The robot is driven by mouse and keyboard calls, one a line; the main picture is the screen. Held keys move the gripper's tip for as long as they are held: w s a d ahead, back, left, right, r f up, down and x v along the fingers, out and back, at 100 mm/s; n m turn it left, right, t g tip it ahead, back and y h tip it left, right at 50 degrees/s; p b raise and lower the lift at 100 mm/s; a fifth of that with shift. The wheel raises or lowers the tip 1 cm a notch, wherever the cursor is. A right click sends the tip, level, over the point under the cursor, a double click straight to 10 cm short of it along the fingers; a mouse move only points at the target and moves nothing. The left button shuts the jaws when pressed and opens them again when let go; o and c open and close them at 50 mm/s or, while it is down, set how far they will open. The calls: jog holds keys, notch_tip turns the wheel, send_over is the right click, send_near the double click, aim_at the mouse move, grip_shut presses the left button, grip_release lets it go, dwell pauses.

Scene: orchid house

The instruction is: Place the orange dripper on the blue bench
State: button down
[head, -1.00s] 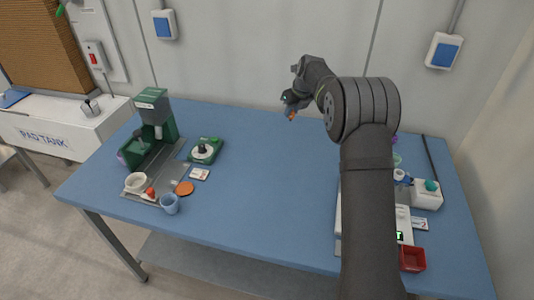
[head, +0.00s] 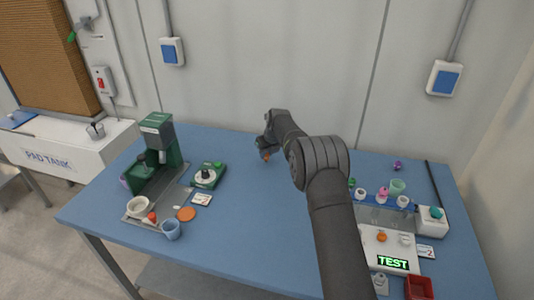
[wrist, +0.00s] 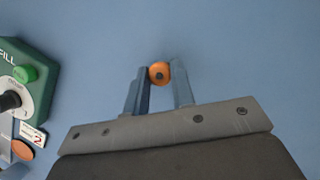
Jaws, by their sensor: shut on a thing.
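The orange dripper (wrist: 159,73) is a small round orange piece with a dark centre, seen between my fingertips in the wrist view. It also shows as a small orange spot in the head view (head: 265,155). My gripper (wrist: 160,82) is shut on it, and in the head view my gripper (head: 265,148) is over the back middle part of the blue bench (head: 250,215). Whether the dripper touches the bench top is hard to tell.
A green machine (head: 160,150) with a grey tray stands at the left, beside a green dial unit (head: 206,176), a white bowl (head: 138,206), an orange disc (head: 186,214) and a blue cup (head: 171,229). At the right stand a TEST device (head: 392,262), a rack and a red box (head: 419,288). The bench middle is clear.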

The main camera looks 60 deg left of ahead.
jog(key=shift+f, duration=0.2)
jog(key=c, duration=1.2)
grip_release()
jog(key=shift+d+r, duration=0.1)
jog(key=shift+r, duration=0.45)
jog(key=v, duration=1.1)
jog(key=shift+d, duration=0.1)
